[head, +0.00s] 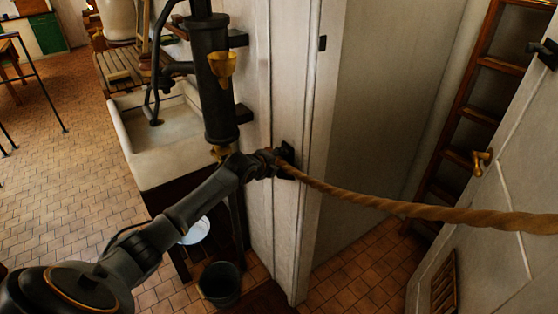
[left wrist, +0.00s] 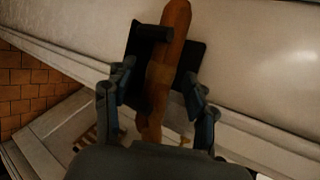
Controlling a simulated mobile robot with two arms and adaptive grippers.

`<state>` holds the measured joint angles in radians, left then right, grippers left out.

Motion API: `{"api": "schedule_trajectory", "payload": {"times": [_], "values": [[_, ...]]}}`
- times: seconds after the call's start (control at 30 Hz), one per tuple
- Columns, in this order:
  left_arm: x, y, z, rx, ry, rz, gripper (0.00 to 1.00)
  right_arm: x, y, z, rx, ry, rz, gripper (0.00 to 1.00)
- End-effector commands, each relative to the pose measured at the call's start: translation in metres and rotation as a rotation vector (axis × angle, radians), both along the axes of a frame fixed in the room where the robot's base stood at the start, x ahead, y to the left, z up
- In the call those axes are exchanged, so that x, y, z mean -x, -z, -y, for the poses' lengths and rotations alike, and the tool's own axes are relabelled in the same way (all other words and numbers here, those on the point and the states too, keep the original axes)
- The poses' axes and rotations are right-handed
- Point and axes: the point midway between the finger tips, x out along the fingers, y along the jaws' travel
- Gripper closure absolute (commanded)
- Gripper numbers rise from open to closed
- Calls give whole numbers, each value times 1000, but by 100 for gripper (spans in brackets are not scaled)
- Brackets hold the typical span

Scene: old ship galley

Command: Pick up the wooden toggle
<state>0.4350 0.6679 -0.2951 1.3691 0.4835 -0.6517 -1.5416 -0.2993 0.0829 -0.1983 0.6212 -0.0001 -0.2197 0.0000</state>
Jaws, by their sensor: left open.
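A thick brown rope (head: 420,209) runs from the right edge to a dark bracket (head: 287,160) on the pale door post. A small brown piece, seemingly the wooden toggle (head: 267,154), shows at the rope's end, mostly hidden by my left gripper (head: 262,165). In the left wrist view, a long brown piece (left wrist: 160,88) lies across the dark bracket (left wrist: 134,62) and reaches down between the fingers of my left gripper (left wrist: 157,112). The fingers are apart, one on each side of it. I cannot tell exactly where rope ends and toggle begins. My right gripper is out of view.
A dark pump with a brass funnel (head: 222,68) stands above a white sink (head: 165,130), close to my left forearm. A dark bucket (head: 219,283) stands below. The rope spans the doorway toward an open door (head: 500,225); a wooden ladder (head: 470,115) stands behind.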

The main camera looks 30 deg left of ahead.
Motion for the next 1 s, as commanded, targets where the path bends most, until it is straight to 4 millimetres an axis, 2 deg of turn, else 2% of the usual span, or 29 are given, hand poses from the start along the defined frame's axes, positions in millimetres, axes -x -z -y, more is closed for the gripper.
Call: {"api": "schedule_trajectory", "payload": {"times": [0.03,0.3,0.73,0.93,1.0], "values": [[0,0,0,0,0,0,44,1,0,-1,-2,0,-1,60],[0,0,0,1,-1,-1,99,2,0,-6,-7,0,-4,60],[0,-6,-1,0,0,2,100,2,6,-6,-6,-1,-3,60],[-1,-30,-1,-4,0,8,100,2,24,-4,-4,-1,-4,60],[7,-40,0,-2,0,4,100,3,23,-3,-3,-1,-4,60]]}}
